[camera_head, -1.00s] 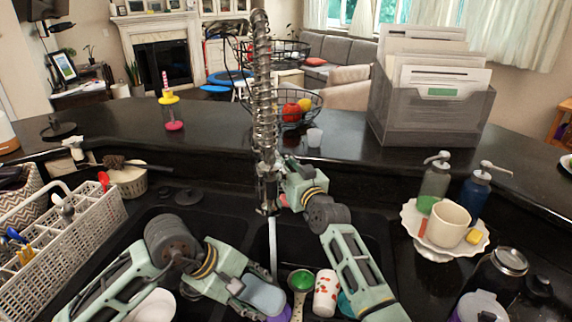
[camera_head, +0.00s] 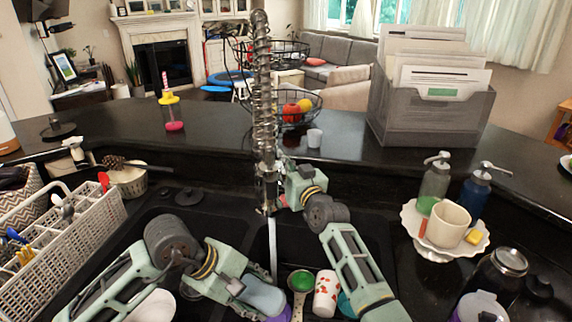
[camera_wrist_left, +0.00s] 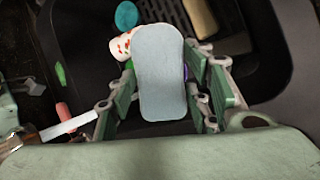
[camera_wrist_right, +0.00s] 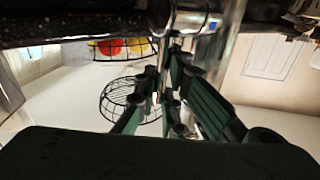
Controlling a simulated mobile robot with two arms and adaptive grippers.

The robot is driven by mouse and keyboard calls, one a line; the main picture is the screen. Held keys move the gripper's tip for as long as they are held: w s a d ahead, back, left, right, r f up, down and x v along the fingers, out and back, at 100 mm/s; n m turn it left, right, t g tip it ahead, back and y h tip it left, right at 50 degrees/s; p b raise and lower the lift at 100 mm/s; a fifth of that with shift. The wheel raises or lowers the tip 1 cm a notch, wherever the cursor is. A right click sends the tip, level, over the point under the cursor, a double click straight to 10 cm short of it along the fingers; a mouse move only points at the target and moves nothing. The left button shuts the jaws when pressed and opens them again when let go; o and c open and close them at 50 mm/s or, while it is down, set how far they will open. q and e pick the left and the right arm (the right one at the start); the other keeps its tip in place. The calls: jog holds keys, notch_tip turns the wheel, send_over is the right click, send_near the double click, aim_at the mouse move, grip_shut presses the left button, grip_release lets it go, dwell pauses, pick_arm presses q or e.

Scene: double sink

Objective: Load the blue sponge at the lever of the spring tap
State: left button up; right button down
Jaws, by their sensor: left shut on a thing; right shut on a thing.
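The spring tap (camera_head: 264,110) stands upright at the centre of the head view, with a pale stream of water (camera_head: 272,245) below its spout. My right gripper (camera_head: 282,190) is shut on part of the tap near its spray head, probably the lever; its fingers hide the contact. In the right wrist view the right gripper's fingers (camera_wrist_right: 168,88) close around the tap's metal part (camera_wrist_right: 187,20). The blue sponge (camera_head: 264,297) is held flat by my left gripper (camera_head: 252,298), low over the sink. The left wrist view shows the sponge (camera_wrist_left: 160,70) between both fingers, left of the stream's foot.
A green-headed utensil (camera_head: 301,281), a red-spotted cup (camera_head: 326,292) and a white bowl (camera_head: 152,306) lie in the sink. A cutlery rack (camera_head: 62,240) stands left. A cake stand (camera_head: 426,236) with a mug and soap bottles (camera_head: 470,195) stand right.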

pick_arm(q)
jog(key=shift+r, duration=0.1)
jog(key=shift+r+p, duration=0.4)
jog(key=shift+p, duration=0.05)
pick_arm(e)
jog(key=shift+w+r, duration=0.1)
jog(key=shift+r, duration=0.1)
pick_arm(q)
notch_tip(320, 180, up, 2)
jog(key=shift+r+p, duration=0.15)
jog(key=shift+p, duration=1.05)
pick_arm(e)
jog(key=shift+w+r+m+g, duration=0.15)
jog(key=shift+w+m+g, duration=0.25)
jog(key=shift+g, duration=0.2)
pick_arm(q)
jog(key=shift+r+p, duration=0.35)
pick_arm(e)
jog(key=shift+w+d+g, duration=0.1)
jog(key=shift+w+g, duration=0.1)
jog(key=shift+g, duration=0.1)
pick_arm(q)
jog(key=shift+r, duration=0.25)
pick_arm(e)
jog(key=shift+w+f+m+g+h, duration=0.2)
jog(key=shift+f+m+g+h, duration=0.2)
jog(key=shift+f, duration=0.15)
